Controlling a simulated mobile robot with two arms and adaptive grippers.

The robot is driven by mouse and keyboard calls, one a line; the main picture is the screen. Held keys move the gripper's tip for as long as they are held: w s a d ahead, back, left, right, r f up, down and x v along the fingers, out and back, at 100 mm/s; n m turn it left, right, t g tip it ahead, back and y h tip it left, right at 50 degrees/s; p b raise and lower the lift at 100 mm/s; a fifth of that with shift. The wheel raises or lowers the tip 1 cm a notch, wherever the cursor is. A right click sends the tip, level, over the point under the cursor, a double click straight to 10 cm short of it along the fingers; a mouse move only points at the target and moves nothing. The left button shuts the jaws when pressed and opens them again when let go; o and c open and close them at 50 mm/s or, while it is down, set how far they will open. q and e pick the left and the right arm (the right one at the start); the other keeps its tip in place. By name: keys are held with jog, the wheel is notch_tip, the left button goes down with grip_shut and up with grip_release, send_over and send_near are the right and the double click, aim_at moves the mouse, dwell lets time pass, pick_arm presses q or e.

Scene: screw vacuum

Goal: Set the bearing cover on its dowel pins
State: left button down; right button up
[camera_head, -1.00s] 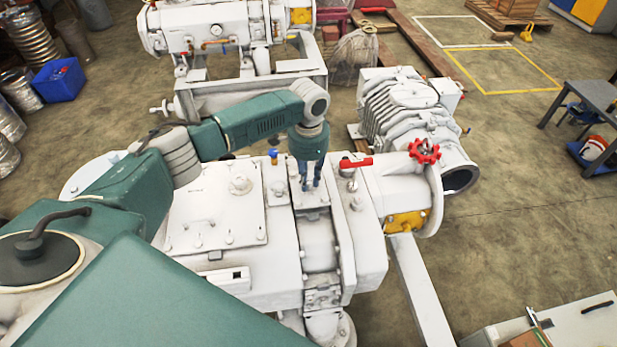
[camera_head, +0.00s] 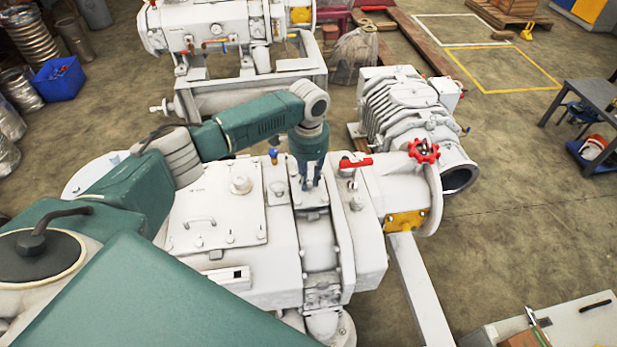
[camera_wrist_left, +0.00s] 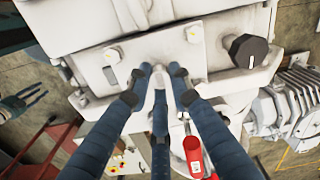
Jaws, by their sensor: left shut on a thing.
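My left gripper (camera_head: 311,184) points straight down over the white pump housing in the head view. In the left wrist view its dark blue fingers (camera_wrist_left: 160,77) are closed around a small pale grip on the bearing cover (camera_wrist_left: 150,48). In the head view the cover (camera_head: 311,198) shows as a pale plate just below the fingertips, at the top of the housing. I cannot tell whether it touches its seat, and the dowel pins cannot be made out. A dark two-pronged shape, seemingly my right gripper (camera_wrist_left: 28,100), shows small at the left edge of the wrist view, prongs apart.
A red lever (camera_head: 356,162) and a red handwheel (camera_head: 424,151) stand right of the gripper. A flat lid (camera_head: 215,205) with bolts lies to the left. A ribbed machine (camera_head: 402,105) and another pump (camera_head: 215,30) stand behind.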

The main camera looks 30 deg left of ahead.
aim_at(309, 181)
pick_arm(q)
jog(key=shift+f+b, duration=0.35)
jog(key=shift+f, duration=0.5)
jog(key=c, duration=1.5)
grip_release()
notch_tip(309, 181, up, 12)
jog(key=shift+r, duration=0.1)
